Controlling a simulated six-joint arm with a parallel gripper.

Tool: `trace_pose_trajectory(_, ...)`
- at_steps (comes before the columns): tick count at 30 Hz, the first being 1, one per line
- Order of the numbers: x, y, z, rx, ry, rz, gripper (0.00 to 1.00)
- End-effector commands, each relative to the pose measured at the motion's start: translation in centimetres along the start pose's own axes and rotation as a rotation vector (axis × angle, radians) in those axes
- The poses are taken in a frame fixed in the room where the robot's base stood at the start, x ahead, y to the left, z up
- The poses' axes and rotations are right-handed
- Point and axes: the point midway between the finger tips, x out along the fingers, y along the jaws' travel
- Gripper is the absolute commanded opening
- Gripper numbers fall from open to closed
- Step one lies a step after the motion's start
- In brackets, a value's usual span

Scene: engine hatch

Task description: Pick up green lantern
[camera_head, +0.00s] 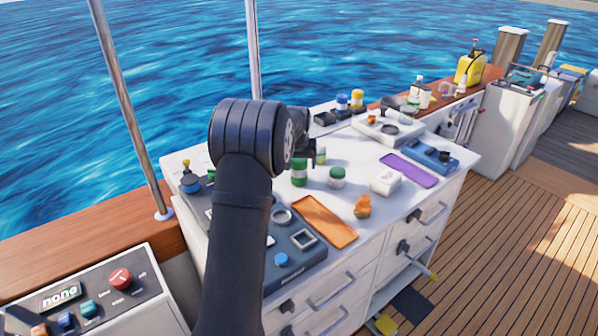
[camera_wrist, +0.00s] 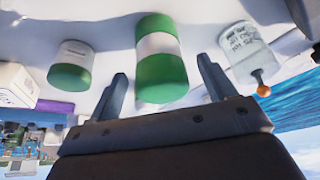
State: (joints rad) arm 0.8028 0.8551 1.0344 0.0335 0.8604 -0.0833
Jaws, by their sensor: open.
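A green cylinder with a white band, which looks like the green lantern (camera_head: 299,172), stands upright on the white counter just below my gripper. In the wrist view the lantern (camera_wrist: 162,80) shows large between the two fingers of my gripper (camera_wrist: 162,68). The fingers are open, one on each side of it, with gaps showing. Whether they reach around it in depth I cannot tell. In the head view my gripper (camera_head: 308,152) is partly hidden by my wrist.
A white jar with a green lid (camera_head: 337,177) stands close to the right, with a white box (camera_head: 385,181) beyond. A clear jar (camera_wrist: 245,40) is close by on the other side. An orange tray (camera_head: 324,222) and small orange pot (camera_head: 362,207) lie nearer.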

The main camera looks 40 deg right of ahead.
Motion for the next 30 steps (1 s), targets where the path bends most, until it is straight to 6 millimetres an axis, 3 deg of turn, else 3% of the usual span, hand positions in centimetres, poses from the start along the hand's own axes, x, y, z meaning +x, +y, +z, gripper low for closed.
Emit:
trace_pose_trajectory(5,2.5,0.0,0.0,0.000,0.000,0.000,0.76)
trace_pose_trajectory(12,2.7,0.0,0.0,0.000,0.001,0.000,0.76)
trace_pose_trajectory(20,2.7,0.0,0.0,0.000,0.001,0.000,0.25)
trace_pose_trajectory(30,2.3,0.0,-0.2,0.000,0.003,0.000,0.23)
